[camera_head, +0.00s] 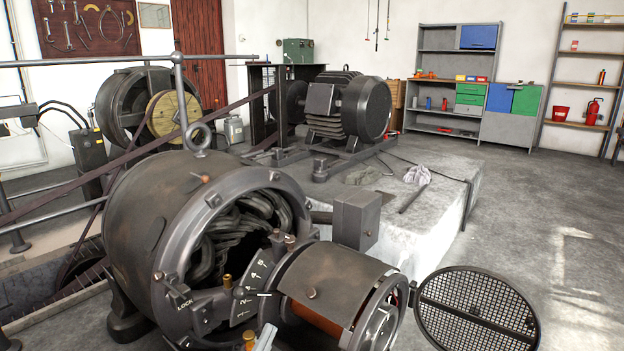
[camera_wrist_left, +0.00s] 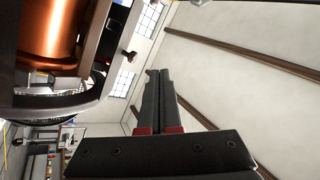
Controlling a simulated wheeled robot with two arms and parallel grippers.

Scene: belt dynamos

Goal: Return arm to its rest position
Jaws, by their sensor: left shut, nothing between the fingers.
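My left gripper (camera_wrist_left: 159,76) shows in the left wrist view with its two dark fingers closed together and nothing between them. The fingers stand out against the pale ceiling. Beside it on the left, apart from the fingers, are the dynamo's copper drum (camera_wrist_left: 48,38) and a dark curved frame part. In the head view the large dark dynamo (camera_head: 135,225) stands in the foreground with its copper-toned end and dial marked with numbers and LOCK. A small light-grey piece at the bottom edge may be part of my left gripper; I cannot tell. My right gripper is not seen.
A round mesh cover (camera_head: 478,308) stands open at the dynamo's right. A motor (camera_head: 345,103) sits on a concrete plinth (camera_head: 455,190) behind, with a belt running left. A metal railing (camera_head: 60,62) crosses the left side. The floor at right is clear.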

